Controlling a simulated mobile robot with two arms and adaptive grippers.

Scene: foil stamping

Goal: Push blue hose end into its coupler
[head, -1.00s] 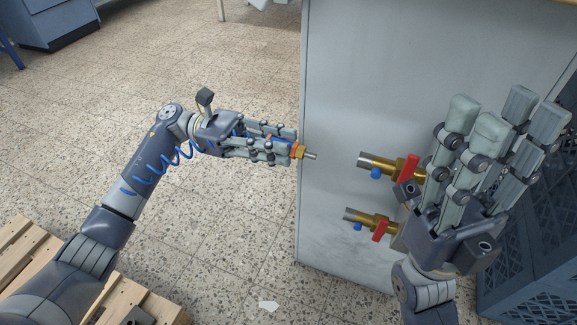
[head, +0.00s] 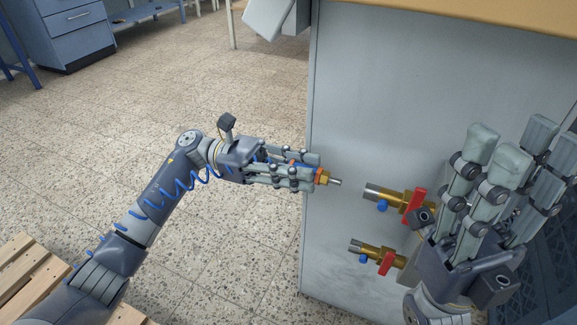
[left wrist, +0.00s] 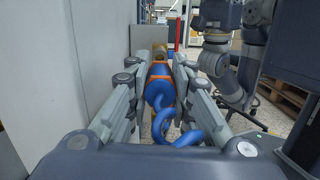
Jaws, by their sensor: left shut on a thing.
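The blue hose end (left wrist: 160,90) has a blue body with orange bands, a brass collar and a grey metal tip (head: 334,182). My left gripper (head: 318,170) is shut around it, with the tip pointing right. Two brass couplers with red levers and blue knobs stick out beside the grey cabinet: an upper one (head: 390,196) and a lower one (head: 370,250). The tip is just left of the upper coupler's open mouth and slightly higher in the picture, with a small gap. My right gripper (head: 512,150) is open and empty, its fingers pointing up, partly covering the couplers' right side.
The grey cabinet (head: 350,100) with a wooden top stands behind the couplers. A blue crate (head: 548,270) is at the right edge. A wooden pallet (head: 30,270) lies at lower left. The coiled blue hose (head: 165,200) runs along my left arm.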

